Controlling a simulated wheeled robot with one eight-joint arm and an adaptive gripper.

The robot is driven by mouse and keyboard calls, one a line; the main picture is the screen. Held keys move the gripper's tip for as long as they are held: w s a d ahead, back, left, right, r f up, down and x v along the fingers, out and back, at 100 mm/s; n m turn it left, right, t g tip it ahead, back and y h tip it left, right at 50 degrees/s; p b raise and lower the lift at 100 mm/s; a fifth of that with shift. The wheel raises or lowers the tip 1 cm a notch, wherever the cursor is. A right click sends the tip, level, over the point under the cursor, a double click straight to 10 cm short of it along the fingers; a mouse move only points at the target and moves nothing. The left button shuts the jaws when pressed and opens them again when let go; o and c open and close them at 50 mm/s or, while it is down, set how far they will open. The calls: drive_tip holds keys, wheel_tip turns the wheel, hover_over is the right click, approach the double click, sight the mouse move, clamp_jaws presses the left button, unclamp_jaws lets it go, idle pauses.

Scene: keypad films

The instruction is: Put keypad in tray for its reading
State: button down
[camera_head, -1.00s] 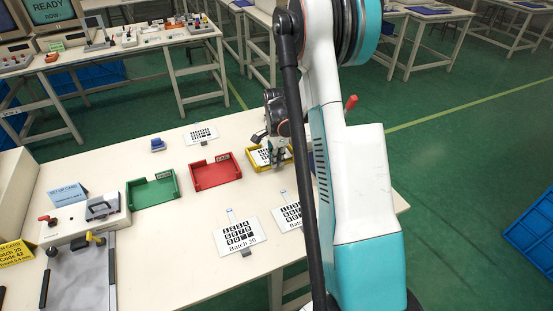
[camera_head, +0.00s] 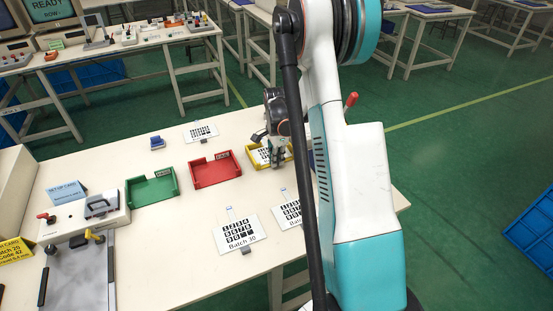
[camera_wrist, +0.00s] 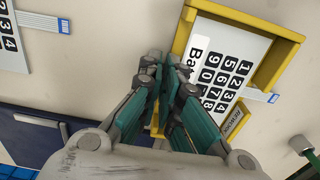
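A white keypad with black keys (camera_wrist: 222,68) lies inside the yellow tray (camera_wrist: 262,18), as the wrist view shows. The tray (camera_head: 288,152) is at the table's far right in the head view. My gripper (camera_wrist: 167,72) is at the keypad's lower edge, beside its partly covered batch print. Its fingertips are close together; whether they pinch the keypad's edge is hidden. A red tray (camera_head: 213,177) and a green tray (camera_head: 150,196) stand empty to the left. A keypad marked Batch, apparently 30 (camera_head: 240,233), lies in front, with another keypad (camera_head: 288,212) partly behind my arm.
Another keypad (camera_head: 201,132) and a small blue object (camera_head: 157,143) lie at the back. A grey device (camera_head: 85,220), a blue set-up card (camera_head: 66,193) and a yellow batch card (camera_head: 14,250) stand left.

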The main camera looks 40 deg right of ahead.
drive_tip(key=c, duration=1.7)
unclamp_jaws()
wheel_tip(320, 180, up, 12)
